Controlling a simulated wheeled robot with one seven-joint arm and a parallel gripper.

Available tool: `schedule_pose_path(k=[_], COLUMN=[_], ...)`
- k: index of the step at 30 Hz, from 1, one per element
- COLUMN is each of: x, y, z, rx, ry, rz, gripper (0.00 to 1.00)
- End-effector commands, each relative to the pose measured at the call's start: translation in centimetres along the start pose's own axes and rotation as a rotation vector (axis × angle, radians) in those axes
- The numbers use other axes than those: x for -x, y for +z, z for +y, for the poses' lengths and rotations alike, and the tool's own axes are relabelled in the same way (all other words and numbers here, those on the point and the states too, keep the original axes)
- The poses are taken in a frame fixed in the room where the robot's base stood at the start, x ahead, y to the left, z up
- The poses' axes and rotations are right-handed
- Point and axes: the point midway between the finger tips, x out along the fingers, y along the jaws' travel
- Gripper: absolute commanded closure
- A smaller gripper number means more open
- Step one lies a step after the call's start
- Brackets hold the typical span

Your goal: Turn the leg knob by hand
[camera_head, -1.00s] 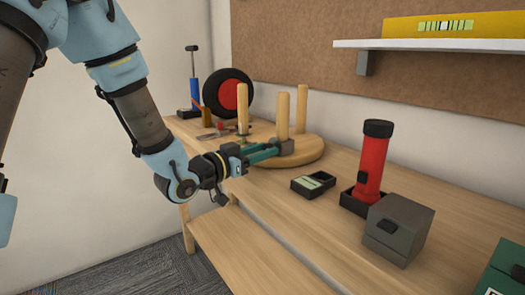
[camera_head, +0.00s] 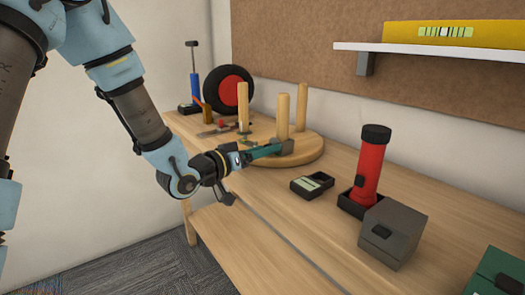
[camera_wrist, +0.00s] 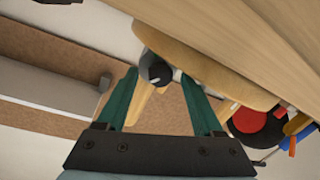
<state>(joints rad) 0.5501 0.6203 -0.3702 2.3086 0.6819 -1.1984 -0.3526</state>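An upside-down round wooden stool (camera_head: 312,154) lies on the bench with its three legs (camera_head: 301,107) pointing up. A grey and black knob (camera_wrist: 158,72) shows in the wrist view at the base of a leg. My gripper (camera_head: 284,147) reaches in low over the stool's disc, its green fingers pointing at the foot of the front leg. In the wrist view my gripper (camera_wrist: 158,75) is open, with the knob between the two fingertips. I cannot tell whether either finger touches it. In the head view the fingers overlap and partly hide the knob.
A black wheel with a red hub (camera_head: 231,90) and several tools stand behind, at the left. A white shelf (camera_head: 430,47) hangs above.

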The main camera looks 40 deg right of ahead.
Motion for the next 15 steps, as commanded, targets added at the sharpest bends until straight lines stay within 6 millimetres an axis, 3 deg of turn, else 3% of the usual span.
schedule_pose_path(k=[8, 15], x=[0.2, 3.6], y=[0.0, 0.1], z=[0.0, -0.1], rx=[-0.001, -0.001], ry=[0.000, -0.004], rz=[0.000, 0.000], gripper=[0.31, 0.31])
